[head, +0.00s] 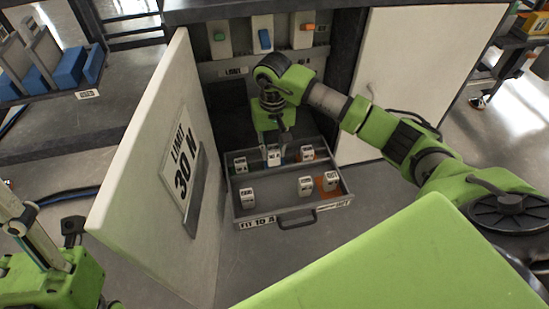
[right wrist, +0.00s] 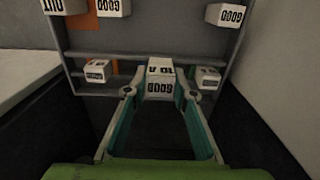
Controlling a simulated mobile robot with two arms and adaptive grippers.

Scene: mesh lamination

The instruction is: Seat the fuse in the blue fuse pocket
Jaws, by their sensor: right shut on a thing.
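My right gripper (right wrist: 160,93) is shut on a white fuse (right wrist: 160,80), with one finger on each side. The fuse's label reads GOOD, upside down in the right wrist view. In the head view this fuse (head: 274,157) is at the rear row of the open drawer, below the gripper. I cannot tell whether it touches the drawer floor. The blue-marked pocket (head: 264,38) is on a white plate at the cabinet's back, between a green-marked and an orange-marked one. My left arm shows at the lower left; its fingertips are unclear.
The drawer (head: 347,187) holds several other white fuses, including one (head: 248,198) at front left, and has an orange patch. An open door (head: 150,190) marked LIMIT 30 N stands left. A pale panel (head: 408,55) stands right of the cabinet opening. Blue bins (head: 72,66) are far left.

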